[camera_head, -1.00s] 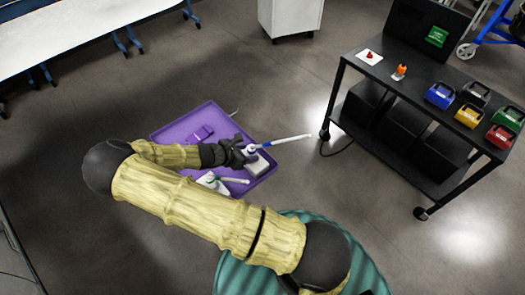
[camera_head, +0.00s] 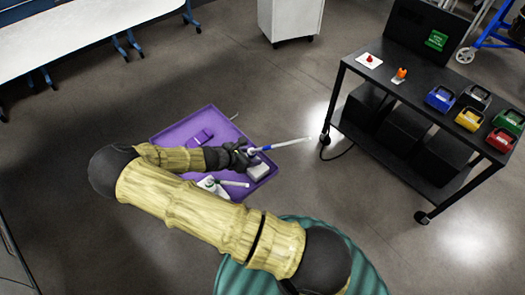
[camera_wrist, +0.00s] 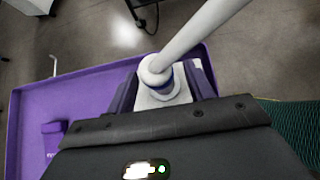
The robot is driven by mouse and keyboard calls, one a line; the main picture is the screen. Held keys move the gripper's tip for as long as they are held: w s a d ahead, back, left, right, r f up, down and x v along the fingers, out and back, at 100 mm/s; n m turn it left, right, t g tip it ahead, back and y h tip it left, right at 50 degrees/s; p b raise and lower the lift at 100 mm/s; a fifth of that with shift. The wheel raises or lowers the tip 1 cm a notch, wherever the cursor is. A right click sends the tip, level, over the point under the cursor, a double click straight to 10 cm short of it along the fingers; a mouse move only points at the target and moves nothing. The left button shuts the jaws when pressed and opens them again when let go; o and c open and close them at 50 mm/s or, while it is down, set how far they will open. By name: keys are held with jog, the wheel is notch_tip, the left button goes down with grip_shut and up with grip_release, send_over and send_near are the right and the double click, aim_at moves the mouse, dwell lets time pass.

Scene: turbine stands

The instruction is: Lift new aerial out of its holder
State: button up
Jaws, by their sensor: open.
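A white aerial with a blue band (camera_head: 285,144) slants up to the right from the purple tray. Its holder, a pale block (camera_head: 257,172), is in the tray beneath my gripper. My gripper (camera_head: 243,156) is at the aerial's lower end. In the wrist view the aerial (camera_wrist: 195,35) rises between the two dark purple fingers of my gripper (camera_wrist: 162,88), one finger on each side of its base. The jaws are open. A pale surface shows below the aerial's base; the exact seating is hidden.
The purple tray (camera_head: 172,133) lies low beside me. A black cart (camera_head: 405,90) with several coloured boxes stands right. Floor between is clear.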

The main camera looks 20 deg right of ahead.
jog(key=shift+c, duration=0.2)
grip_shut()
jog(key=shift+r+p, duration=0.6)
jog(key=shift+r, duration=0.25)
jog(key=shift+r+p, duration=1.35)
jog(key=shift+r, duration=0.3)
jog(key=s+a+p, duration=0.1)
jog(key=s+a, duration=0.1)
jog(key=a, duration=0.5)
jog(key=shift+s+a, duration=0.2)
jog(key=shift+a, duration=0.05)
jog(key=shift+a+f, duration=0.1)
